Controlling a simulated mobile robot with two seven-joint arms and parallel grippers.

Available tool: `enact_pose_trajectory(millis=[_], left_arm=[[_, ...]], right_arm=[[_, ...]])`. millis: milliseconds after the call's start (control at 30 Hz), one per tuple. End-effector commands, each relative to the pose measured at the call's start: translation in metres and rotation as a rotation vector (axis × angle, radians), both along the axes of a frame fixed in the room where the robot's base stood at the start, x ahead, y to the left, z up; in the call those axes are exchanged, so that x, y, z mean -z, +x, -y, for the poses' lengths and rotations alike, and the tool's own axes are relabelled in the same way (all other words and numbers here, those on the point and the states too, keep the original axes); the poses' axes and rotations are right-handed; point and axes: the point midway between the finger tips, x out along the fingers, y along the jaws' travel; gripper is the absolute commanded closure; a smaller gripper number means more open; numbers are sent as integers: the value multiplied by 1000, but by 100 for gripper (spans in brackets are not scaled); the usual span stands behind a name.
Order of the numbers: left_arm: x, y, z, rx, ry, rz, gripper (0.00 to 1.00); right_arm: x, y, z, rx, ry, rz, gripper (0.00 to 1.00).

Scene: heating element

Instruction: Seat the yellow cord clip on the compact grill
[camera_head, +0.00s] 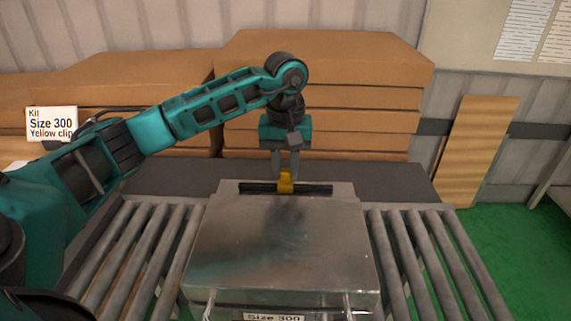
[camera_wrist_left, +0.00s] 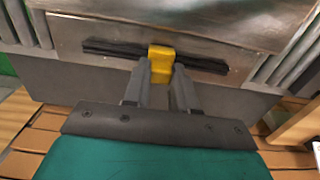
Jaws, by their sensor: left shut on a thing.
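The compact grill (camera_head: 285,245) is a metal box with a "Size 300" label on its front, standing on the roller conveyor. A dark slotted strip (camera_head: 315,190) runs along its far edge; the strip also shows in the left wrist view (camera_wrist_left: 112,48). The yellow cord clip (camera_head: 285,182) is at the middle of this strip, and it also shows in the left wrist view (camera_wrist_left: 161,58). My left gripper (camera_head: 285,172) points down behind the grill, its fingers (camera_wrist_left: 161,80) shut on the clip. I cannot tell whether the clip is fully down in the strip. My right gripper is not in view.
Rollers (camera_head: 135,250) lie left and right (camera_head: 425,255) of the grill. Stacked cardboard boxes (camera_head: 330,75) stand behind a dark ledge (camera_head: 390,185). A sign (camera_head: 52,123) at the left reads "Kit Size 300 Yellow clip". A wooden board (camera_head: 478,150) leans on the wall.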

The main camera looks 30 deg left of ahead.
Motion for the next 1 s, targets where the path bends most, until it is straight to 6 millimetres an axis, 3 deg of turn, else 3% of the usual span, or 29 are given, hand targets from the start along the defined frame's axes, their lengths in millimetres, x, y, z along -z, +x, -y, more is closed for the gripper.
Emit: enact_pose_trajectory(millis=[800,833,1000], left_arm=[[3,0,0,0,0,0,100],[3,0,0,0,0,0,71],[3,0,0,0,0,0,55]], right_arm=[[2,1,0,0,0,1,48],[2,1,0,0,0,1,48],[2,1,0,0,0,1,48]])
